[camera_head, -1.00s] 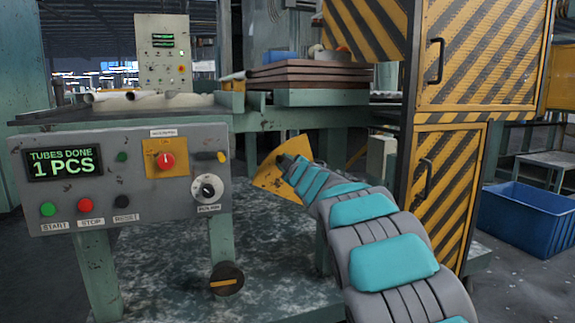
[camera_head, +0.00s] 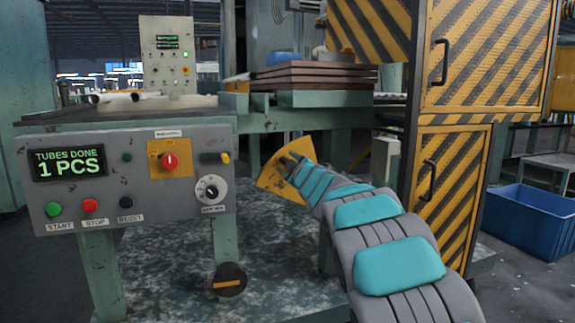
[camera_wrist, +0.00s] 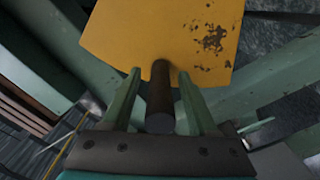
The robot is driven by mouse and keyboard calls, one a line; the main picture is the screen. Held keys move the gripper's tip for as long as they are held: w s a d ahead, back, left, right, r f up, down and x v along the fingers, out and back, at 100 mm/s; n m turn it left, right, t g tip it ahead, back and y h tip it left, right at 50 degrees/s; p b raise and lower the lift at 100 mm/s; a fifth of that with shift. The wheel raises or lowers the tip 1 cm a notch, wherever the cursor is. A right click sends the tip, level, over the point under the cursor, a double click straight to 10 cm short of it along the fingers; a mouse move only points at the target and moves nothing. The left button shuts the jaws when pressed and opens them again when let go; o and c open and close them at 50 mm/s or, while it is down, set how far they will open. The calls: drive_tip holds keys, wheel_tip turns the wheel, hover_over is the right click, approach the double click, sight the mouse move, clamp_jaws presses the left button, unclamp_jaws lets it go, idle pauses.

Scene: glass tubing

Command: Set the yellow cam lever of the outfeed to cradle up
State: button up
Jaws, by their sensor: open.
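A yellow plate with worn dark patches, which looks like the cam lever (camera_head: 299,149), sits beside the machine's frame, behind my gripper (camera_head: 288,163) in the head view. In the wrist view the yellow plate (camera_wrist: 165,32) fills the upper middle. A dark round rod (camera_wrist: 160,98) sticks out from its lower edge towards the camera. My gripper (camera_wrist: 160,73) is open, with one green finger on each side of the rod. Gaps show between the rod and both fingers. The far fingertips are close to the plate's lower edge. The plate's pivot cannot be made out.
A grey control panel (camera_head: 70,135) with buttons and knobs stands left of my arm. Below it is a dark round knob (camera_head: 229,279) with a yellow bar. A striped yellow cabinet (camera_head: 452,190) rises close on the right. A blue bin (camera_head: 530,215) stands beyond it.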

drive_tip(key=v, duration=0.7)
drive_tip(key=shift+s, duration=0.15)
idle(0.3)
